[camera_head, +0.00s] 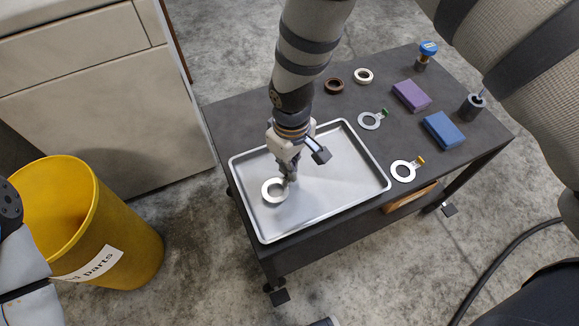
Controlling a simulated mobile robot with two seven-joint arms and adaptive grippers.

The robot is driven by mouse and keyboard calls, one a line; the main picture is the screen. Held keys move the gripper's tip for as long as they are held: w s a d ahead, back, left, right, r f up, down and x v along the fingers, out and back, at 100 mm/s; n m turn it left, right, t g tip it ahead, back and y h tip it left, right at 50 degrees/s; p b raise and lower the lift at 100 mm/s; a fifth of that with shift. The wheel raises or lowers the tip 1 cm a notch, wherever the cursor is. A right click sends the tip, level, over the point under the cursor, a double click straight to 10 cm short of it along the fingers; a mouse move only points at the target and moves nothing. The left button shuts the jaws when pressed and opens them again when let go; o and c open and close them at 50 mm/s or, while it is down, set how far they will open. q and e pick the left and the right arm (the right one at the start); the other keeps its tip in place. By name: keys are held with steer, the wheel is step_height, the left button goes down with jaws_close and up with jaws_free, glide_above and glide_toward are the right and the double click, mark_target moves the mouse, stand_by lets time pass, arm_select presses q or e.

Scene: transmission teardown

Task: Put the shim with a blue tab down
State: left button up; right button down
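A flat metal ring-shaped shim (268,194) is at the left part of the metal tray (352,203), at or just above its floor. Its tab is hidden by the fingers, so I cannot see the tab's colour. My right gripper (288,181) points down over the tray, with its fingertips closed at the right edge of this shim, where the tab would be. My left arm shows only at the left picture edge, and its gripper is out of view.
On the dark cart (240,118) lie a green-tabbed shim (365,127), an orange-tabbed shim (397,178), a purple block (411,95), a blue block (443,130), and brown (334,85) and cream rings (363,70). A yellow bin (130,235) stands left. The tray's right half is clear.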

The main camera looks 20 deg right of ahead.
steer(key=shift+f, duration=0.6)
arm_select(q)
steer(key=shift+f, duration=0.1)
arm_select(e)
steer(key=shift+r, duration=0.15)
arm_select(q)
steer(key=shift+s, duration=0.1)
arm_select(e)
steer(key=c, duration=2.2)
jaws_free()
steer(key=shift+f, duration=0.2)
steer(key=o, duration=0.4)
arm_select(q)
steer(key=shift+w+r+t+p, duration=0.3)
steer(key=shift+w+r+p, duration=0.65)
steer(key=shift+r+p, duration=0.2)
arm_select(e)
step_height(320, 180, up, 12)
steer(key=shift+r, duration=0.2)
